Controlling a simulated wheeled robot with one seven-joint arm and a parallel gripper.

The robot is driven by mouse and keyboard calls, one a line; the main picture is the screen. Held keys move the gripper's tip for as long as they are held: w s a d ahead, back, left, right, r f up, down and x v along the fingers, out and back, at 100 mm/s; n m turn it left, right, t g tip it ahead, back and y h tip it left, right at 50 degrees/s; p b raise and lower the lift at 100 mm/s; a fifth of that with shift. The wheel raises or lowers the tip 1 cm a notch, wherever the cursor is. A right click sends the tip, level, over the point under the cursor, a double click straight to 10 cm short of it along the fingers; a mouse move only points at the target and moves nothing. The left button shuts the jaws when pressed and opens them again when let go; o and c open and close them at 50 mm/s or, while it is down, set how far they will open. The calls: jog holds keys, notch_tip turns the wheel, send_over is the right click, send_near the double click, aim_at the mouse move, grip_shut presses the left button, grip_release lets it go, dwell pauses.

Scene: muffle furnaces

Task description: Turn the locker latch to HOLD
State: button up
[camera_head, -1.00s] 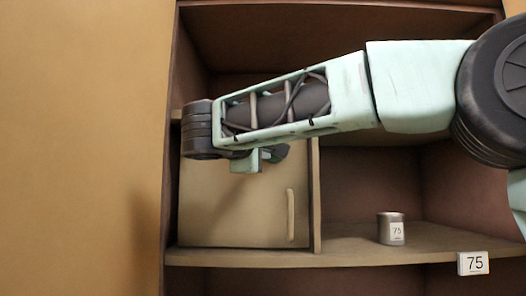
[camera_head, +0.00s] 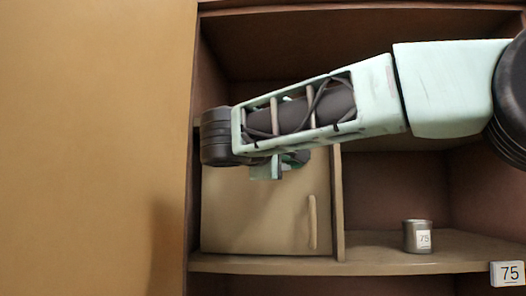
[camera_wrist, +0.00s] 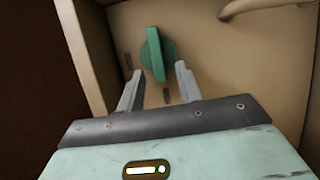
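The locker latch is a green knob (camera_wrist: 153,54) on the locker door, seen in the wrist view just beyond my fingertips. Its bar points roughly along the view, tilted slightly. A small dark mark lies on the door at each of two sides of it; I cannot read them. My gripper (camera_wrist: 157,82) is open, with one finger on each side of the knob's near end and nothing held. I cannot tell whether a finger touches it. In the head view the locker door (camera_head: 255,215) is shut, and my arm hides the knob and the fingertips.
A pale handle (camera_head: 312,222) stands on the door's right side; it also arches across the top right of the wrist view. A 75 tag (camera_head: 507,273) is on the shelf edge.

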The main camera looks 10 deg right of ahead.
jog(key=b+v, duration=0.1)
jog(key=v, duration=1.5)
jog(key=shift+s+b, duration=0.2)
jog(key=shift+b, duration=0.2)
jog(key=shift+a, duration=0.1)
